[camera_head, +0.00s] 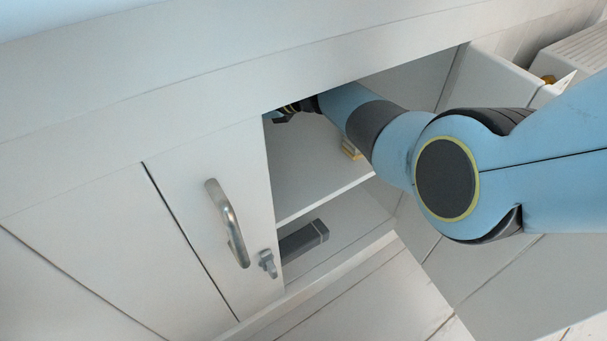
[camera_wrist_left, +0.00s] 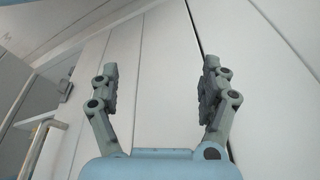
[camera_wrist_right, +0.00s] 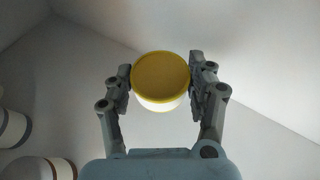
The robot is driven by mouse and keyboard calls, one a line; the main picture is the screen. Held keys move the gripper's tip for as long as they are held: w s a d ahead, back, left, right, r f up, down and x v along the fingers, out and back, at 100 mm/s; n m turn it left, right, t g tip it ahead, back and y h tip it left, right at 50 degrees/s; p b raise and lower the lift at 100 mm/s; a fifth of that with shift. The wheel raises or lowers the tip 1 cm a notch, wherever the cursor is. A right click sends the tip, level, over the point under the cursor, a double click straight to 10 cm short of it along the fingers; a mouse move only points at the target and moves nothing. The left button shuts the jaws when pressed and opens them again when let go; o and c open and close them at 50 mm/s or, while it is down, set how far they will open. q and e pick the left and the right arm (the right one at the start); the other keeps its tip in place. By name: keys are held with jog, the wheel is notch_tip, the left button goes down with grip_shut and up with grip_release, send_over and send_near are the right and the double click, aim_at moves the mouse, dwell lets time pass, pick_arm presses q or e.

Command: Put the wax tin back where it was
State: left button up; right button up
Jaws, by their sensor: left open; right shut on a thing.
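The wax tin (camera_wrist_right: 160,80), a round tin with a yellow lid and a pale side, is between the fingers of my right gripper (camera_wrist_right: 160,84) in the right wrist view. Both fingertips touch its sides. In the head view my right arm reaches into an open cupboard, and the right gripper (camera_head: 290,110) shows only partly under the cupboard's top edge; the tin is hidden there. My left gripper (camera_wrist_left: 157,85) is open and empty in the left wrist view, in front of pale panels.
The cupboard has a shelf (camera_head: 300,175), with a small yellow item (camera_head: 350,149) beside my arm. A grey box (camera_head: 304,240) lies below the shelf. The handled door (camera_head: 213,205) stands left of the opening. Banded white containers (camera_wrist_right: 38,168) are near the right gripper.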

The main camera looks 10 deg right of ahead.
jog(key=shift+s+d+r+p, duration=0.15)
jog(key=shift+d+r+p, duration=0.05)
jog(key=shift+r+p, duration=0.1)
jog(key=s+d+p, duration=0.3)
jog(key=s+d, duration=0.2)
pick_arm(q)
jog(key=s+a+f+g+p, duration=0.2)
jog(key=s+a+f, duration=0.1)
jog(key=s+f, duration=0.3)
pick_arm(e)
send_over(315, 176)
notch_tip(315, 176, down, 4)
jog(key=shift+w+a+r+b, duration=0.1)
jog(key=shift+a+r+b, duration=0.1)
jog(key=shift+b, duration=1)
jog(key=shift+d, duration=0.1)
notch_tip(315, 176, down, 4)
jog(key=b, duration=0.3)
jog(key=shift+b, duration=0.4)
jog(key=shift+d, duration=0.1)
jog(key=shift+r, duration=0.1)
pick_arm(q)
jog(key=w+d+r+t, duration=0.2)
jog(key=w+d+r, duration=0.1)
jog(key=w+r, duration=0.3)
jog(key=shift+w+d+r+t, duration=0.2)
jog(key=shift+w+t, duration=0.1)
jog(key=shift+w, duration=0.1)
pick_arm(e)
jog(key=shift+r, duration=0.1)
